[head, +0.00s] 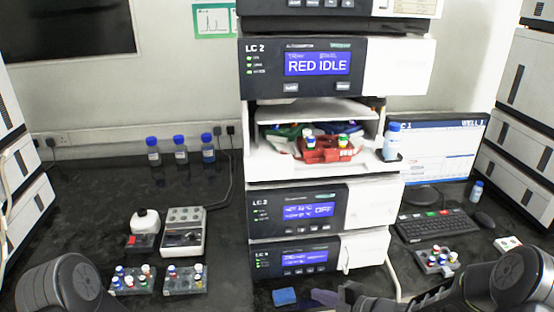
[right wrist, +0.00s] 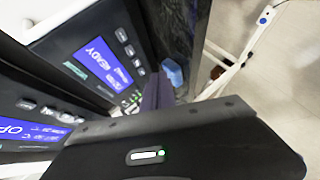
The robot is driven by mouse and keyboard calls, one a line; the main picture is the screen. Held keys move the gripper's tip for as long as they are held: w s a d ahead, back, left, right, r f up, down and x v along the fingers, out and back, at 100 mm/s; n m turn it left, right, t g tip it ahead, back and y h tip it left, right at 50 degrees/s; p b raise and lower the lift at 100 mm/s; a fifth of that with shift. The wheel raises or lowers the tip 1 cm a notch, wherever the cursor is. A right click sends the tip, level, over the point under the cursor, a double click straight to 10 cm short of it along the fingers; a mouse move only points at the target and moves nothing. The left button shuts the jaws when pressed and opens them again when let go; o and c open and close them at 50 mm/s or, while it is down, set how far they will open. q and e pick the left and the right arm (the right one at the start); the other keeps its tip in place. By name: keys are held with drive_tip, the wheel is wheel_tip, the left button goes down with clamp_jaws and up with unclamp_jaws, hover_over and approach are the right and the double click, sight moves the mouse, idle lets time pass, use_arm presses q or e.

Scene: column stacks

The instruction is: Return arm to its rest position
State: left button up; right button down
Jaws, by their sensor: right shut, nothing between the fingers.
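My right arm (head: 500,285) comes in from the lower right in the head view. Its gripper (head: 322,296) is low in front of the LC stack's base, fingers pointing left, shut and empty. In the right wrist view the dark gripper body fills the bottom and the purplish fingers (right wrist: 156,92) are together. A small blue block (head: 285,297) lies just left of the fingertips, apart from them in the head view; it also shows in the right wrist view (right wrist: 173,73). Of my left arm only a rounded dark joint (head: 62,285) shows; its gripper is out of view.
The LC stack (head: 340,250) stands close behind the right gripper, with an open bay holding a red vial rack (head: 325,150). A vial rack (head: 437,262), keyboard (head: 438,224) and monitor (head: 440,150) are at right. More vial racks (head: 132,281) stand at left.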

drive_tip(key=s+f+n+g+h, duration=0.2)
drive_tip(key=s+f+n+g, duration=0.2)
drive_tip(key=s+f+n, duration=0.55)
drive_tip(key=s+f+n+g+h, duration=0.2)
drive_tip(key=s+f+n+g, duration=0.25)
drive_tip(key=s+n, duration=1)
drive_tip(key=s+a+f+n, duration=0.1)
drive_tip(key=s+a+n, duration=0.2)
drive_tip(key=n, duration=0.8)
drive_tip(key=s+a+f+n, duration=0.1)
drive_tip(key=a+n, duration=0.4)
drive_tip(key=n, duration=0.7)
drive_tip(key=shift+s+a+f+h, duration=0.3)
drive_tip(key=shift+s+h, duration=0.1)
drive_tip(key=shift+s, duration=0.5)
drive_tip(key=shift+r, duration=0.1)
